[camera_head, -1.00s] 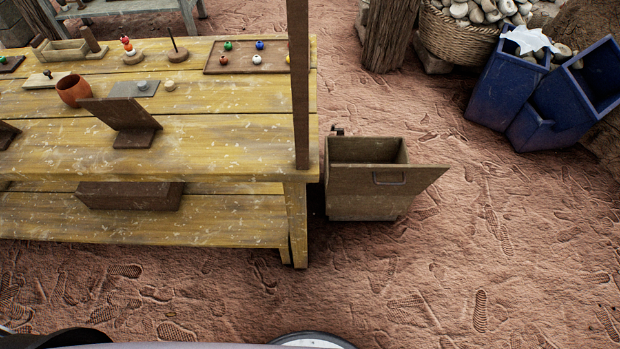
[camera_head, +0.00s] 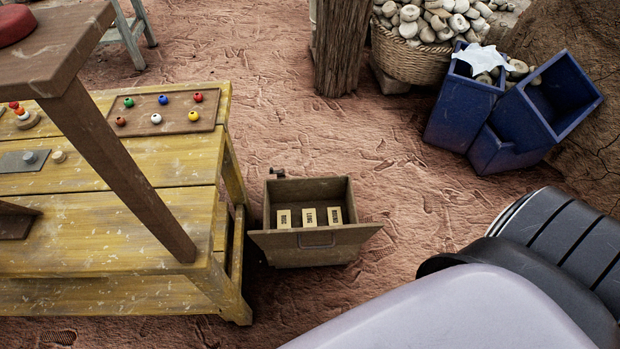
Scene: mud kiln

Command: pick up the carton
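No thing in view is plainly marked as the carton. A brown open-topped box (camera_head: 275,240) with a handle on its front stands on the ground just right of the yellow table. Three small pale blocks with dark lettering (camera_head: 309,216) show inside it, side by side. I cannot tell whether the box or one of the blocks is the carton. Part of my arm, pale grey with black ribbing, fills the lower right. Neither of my grippers shows.
The yellow wooden table (camera_head: 170,160) is at left, with a tray of colored beads (camera_head: 142,112) and a slanting dark post. Blue bins (camera_head: 545,105) and a basket of stones (camera_head: 415,60) stand at upper right, near a wooden post (camera_head: 341,45). Bare ground lies between.

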